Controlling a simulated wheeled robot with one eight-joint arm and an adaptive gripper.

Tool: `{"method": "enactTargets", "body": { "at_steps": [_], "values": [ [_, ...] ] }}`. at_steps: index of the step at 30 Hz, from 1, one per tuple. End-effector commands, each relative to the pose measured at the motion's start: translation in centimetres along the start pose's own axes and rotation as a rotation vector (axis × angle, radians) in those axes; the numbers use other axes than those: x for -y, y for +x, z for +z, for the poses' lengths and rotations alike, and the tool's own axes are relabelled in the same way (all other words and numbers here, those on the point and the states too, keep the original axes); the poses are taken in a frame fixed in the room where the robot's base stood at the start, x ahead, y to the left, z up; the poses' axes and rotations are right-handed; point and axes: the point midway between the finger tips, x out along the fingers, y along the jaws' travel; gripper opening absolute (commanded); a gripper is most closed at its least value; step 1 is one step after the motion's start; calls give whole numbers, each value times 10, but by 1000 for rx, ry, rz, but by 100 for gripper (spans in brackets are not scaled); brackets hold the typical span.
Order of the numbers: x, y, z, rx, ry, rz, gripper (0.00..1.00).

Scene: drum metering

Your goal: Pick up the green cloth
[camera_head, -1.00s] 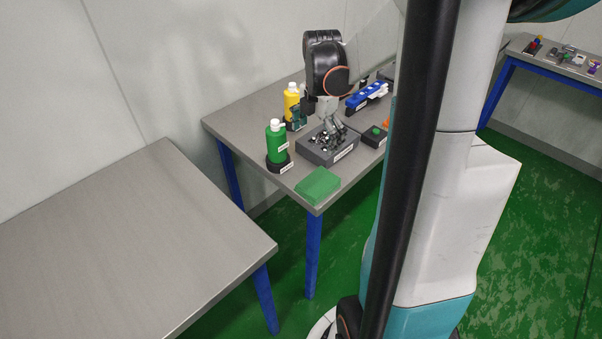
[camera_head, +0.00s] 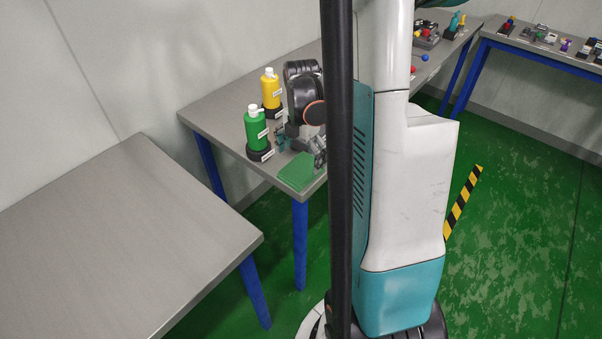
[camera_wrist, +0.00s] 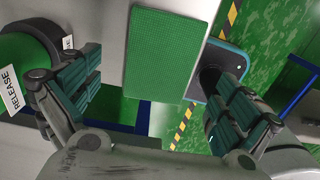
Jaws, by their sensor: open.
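The green cloth (camera_head: 299,172) lies flat on the front corner of the grey table in the head view. In the wrist view the cloth (camera_wrist: 168,52) is a green textured rectangle between and beyond the two fingers. My gripper (camera_wrist: 152,88) is open and empty, with one finger on either side of the cloth in the picture. In the head view my gripper (camera_head: 318,150) is beside the cloth, over its right side and partly hidden by my own body. Whether it touches the cloth cannot be told.
A green bottle (camera_head: 256,130) on a dark base labelled RELEASE stands close to the left of the cloth. A yellow bottle (camera_head: 270,90) stands behind it. An empty grey table (camera_head: 110,240) is at the left, across a gap.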

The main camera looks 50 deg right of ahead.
Motion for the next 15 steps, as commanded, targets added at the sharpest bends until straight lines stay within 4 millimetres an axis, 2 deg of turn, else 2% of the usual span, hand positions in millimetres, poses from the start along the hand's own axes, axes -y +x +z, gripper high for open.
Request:
{"method": "enactTargets", "body": {
  "at_steps": [1,6,14,15],
  "values": [
    [0,12,-1,0,0,0,98],
    [1,34,-2,0,0,0,98],
    [1,36,-2,0,0,0,98],
    [1,36,-2,0,0,0,89]
  ]
}}
